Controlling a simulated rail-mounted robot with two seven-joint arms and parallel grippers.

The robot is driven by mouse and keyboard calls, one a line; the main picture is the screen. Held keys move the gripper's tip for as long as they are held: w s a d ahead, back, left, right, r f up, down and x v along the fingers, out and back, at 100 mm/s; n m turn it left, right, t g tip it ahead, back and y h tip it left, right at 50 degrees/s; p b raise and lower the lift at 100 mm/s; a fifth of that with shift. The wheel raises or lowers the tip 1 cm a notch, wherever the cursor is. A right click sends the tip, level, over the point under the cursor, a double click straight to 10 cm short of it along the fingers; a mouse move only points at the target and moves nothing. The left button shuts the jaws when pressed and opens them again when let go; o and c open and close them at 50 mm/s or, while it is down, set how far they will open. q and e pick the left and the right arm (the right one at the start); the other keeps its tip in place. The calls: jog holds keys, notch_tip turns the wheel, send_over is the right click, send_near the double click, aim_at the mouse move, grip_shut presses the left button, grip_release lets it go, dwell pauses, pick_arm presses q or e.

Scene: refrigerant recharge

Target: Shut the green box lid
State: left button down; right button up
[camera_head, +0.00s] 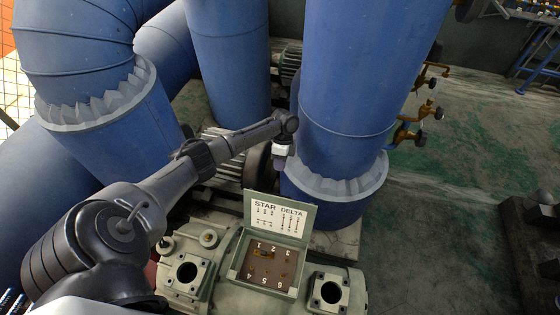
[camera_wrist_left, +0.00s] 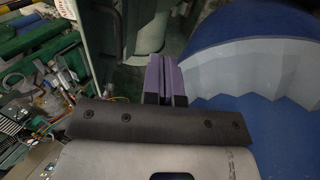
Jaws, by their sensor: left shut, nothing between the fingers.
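The green box (camera_head: 240,265) sits on top of a pale green machine and is open. Its lid (camera_head: 278,215) stands up at the back edge, with "STAR DELTA" printed on its inner face. Numbered terminals and a small yellowish piece show inside. My left gripper (camera_head: 280,165) is above and behind the lid, apart from it, beside a blue pipe. In the left wrist view its purple fingers (camera_wrist_left: 165,75) are together with nothing between them. The box is not clearly visible in that view. My right gripper is not in view.
Large blue pipes (camera_head: 365,60) with grey jagged collars (camera_head: 335,185) stand close behind and beside my left gripper. Two square flanged ports (camera_head: 187,272) and (camera_head: 330,291) flank the box. Brass valves (camera_head: 425,110) are at the upper right. Open green floor (camera_head: 440,215) lies to the right.

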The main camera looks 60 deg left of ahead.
pick_arm(q)
jog(key=s+d+f, duration=0.4)
jog(key=shift+s+d+f+p, duration=0.2)
jog(key=shift+d+f+p, duration=0.15)
jog(key=shift+f, duration=0.05)
dwell(0.4)
